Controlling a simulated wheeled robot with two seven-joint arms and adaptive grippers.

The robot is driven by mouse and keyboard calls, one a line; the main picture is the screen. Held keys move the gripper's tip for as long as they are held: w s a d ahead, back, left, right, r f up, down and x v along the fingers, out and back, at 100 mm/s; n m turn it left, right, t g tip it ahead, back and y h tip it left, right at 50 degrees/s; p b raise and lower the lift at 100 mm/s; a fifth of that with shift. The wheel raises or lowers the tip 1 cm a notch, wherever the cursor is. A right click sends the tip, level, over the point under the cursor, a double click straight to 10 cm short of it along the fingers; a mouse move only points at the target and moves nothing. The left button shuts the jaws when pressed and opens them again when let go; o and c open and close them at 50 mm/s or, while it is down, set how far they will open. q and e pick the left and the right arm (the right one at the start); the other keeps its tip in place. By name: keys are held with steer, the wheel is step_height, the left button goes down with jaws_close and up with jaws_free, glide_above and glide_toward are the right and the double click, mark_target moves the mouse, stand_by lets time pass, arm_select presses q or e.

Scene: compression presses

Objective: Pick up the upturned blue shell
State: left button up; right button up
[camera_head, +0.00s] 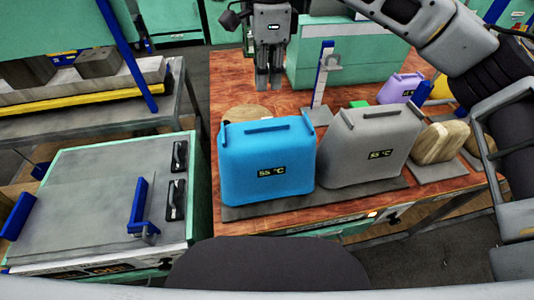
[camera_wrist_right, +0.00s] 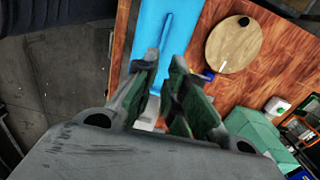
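The blue shell (camera_head: 266,160) stands at the front of the wooden table, with a raised bar on top and a dark "55 °C" label on its near face. The label reads the right way up. In the right wrist view, the blue shell (camera_wrist_right: 166,22) is at the top, beyond the fingertips. My right gripper (camera_head: 269,88) hangs with its fingers down behind the blue shell, apart from it. In the right wrist view, my right gripper (camera_wrist_right: 165,62) has a narrow gap between its fingers and nothing held in it. My left gripper is not in view.
A grey shell (camera_head: 368,145) stands close at the right on a dark plate (camera_head: 240,212). A round wooden disc (camera_head: 247,113) lies behind the blue shell. A blue-and-grey upright stand (camera_head: 322,75), a purple shell (camera_head: 402,88) and wooden blocks (camera_head: 441,142) are nearby. A green cabinet (camera_head: 190,225) is at left.

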steer(key=shift+d+r, duration=0.1)
steer(key=shift+d, duration=0.05)
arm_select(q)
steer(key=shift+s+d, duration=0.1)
arm_select(e)
glide_above(269, 127)
step_height(269, 127, down, 7)
steer(key=shift+f, duration=0.1)
steer(key=shift+f+p, duration=0.3)
steer(key=shift+f, duration=0.3)
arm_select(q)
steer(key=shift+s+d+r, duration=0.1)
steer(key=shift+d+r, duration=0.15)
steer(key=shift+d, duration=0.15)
arm_select(e)
steer(key=shift+w+f, duration=0.1)
steer(key=shift+f, duration=0.05)
